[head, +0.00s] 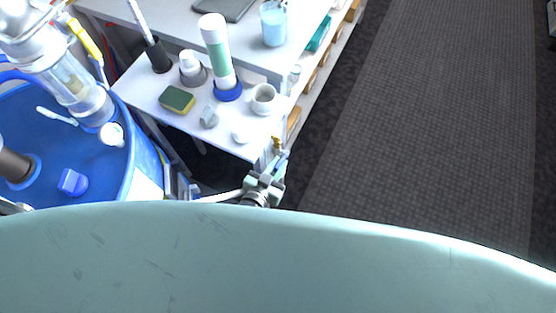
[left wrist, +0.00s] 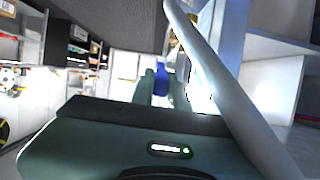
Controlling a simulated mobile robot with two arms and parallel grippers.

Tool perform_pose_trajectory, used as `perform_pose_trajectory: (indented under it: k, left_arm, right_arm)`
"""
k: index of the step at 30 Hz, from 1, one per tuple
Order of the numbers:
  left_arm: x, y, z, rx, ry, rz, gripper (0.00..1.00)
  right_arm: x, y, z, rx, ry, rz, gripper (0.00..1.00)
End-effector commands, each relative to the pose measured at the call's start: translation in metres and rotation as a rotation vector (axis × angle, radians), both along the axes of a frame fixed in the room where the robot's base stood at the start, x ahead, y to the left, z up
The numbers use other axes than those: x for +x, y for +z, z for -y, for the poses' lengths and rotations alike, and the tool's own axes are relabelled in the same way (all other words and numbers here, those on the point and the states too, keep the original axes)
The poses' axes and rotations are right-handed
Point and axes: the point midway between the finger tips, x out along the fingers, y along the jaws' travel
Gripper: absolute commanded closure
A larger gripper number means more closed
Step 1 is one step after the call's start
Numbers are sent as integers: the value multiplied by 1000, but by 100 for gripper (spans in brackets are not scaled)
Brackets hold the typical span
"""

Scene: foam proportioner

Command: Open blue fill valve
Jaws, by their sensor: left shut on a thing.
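My left gripper (head: 271,172) is at the front corner of the white lower shelf. A small brass-coloured fitting (head: 277,144) shows just beyond its tips. In the left wrist view, the fingers of my left gripper (left wrist: 162,86) are closed on a small blue piece, which looks like the blue fill valve's handle (left wrist: 160,75). A pale pipe or hose (left wrist: 225,100) runs diagonally close by on the right. The valve's body and how far the handle is turned cannot be made out. My right gripper is not in view.
A blue drum (head: 143,165) with clear cylinder equipment stands at left. The white shelf (head: 150,85) holds a sponge (head: 177,100), a white-and-green tube (head: 217,50) and a white mug (head: 263,98). A blue cup (head: 274,23) stands above. The dark floor (head: 430,110) at right is clear.

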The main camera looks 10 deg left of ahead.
Motion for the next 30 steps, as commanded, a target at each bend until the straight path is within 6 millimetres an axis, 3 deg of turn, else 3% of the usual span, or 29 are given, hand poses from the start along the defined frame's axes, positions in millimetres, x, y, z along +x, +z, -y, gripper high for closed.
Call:
perform_pose_trajectory:
  k: [11, 12, 14, 24, 30]
  left_arm:
    - [1, 1, 0, 3, 1, -11, 100]
    - [1, 1, 0, 3, 1, -11, 80]
    - [1, 1, 0, 3, 1, -11, 64]
    - [-1, 1, 0, 3, 0, -11, 64]
    - [-25, 10, -8, 3, 1, -14, 64]
  right_arm:
    - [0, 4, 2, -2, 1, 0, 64]
    - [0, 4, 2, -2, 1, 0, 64]
    - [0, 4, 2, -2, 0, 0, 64]
    - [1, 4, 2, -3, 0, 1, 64]
    - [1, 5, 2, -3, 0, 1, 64]
